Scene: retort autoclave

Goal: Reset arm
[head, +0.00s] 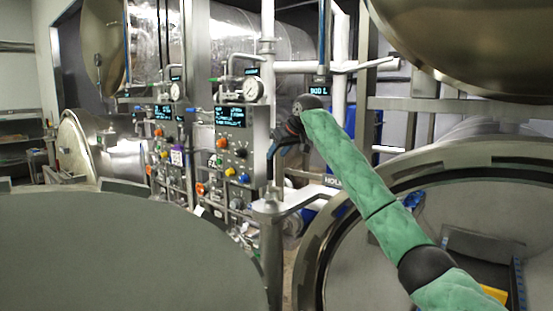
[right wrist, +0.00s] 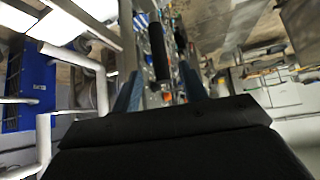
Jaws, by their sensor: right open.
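My right arm, in a green sleeve, reaches up from the lower right in the head view. Its dark gripper (head: 273,152) is in front of the near control panel (head: 231,150), above a grey metal post and bracket (head: 290,199). In the right wrist view the two blue-grey fingers of the gripper (right wrist: 160,88) stand apart. A black cylindrical bar (right wrist: 157,50) shows between and beyond them; I cannot tell whether it touches either finger. Nothing is visibly held. My left gripper is not in view.
A large open round vessel (head: 345,215) with a thick rim is at the lower right. A big grey curved surface (head: 120,250) fills the lower left. A metal dome (head: 470,45) hangs at the top right. A second panel (head: 167,140) stands farther back, near pipes and gauges.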

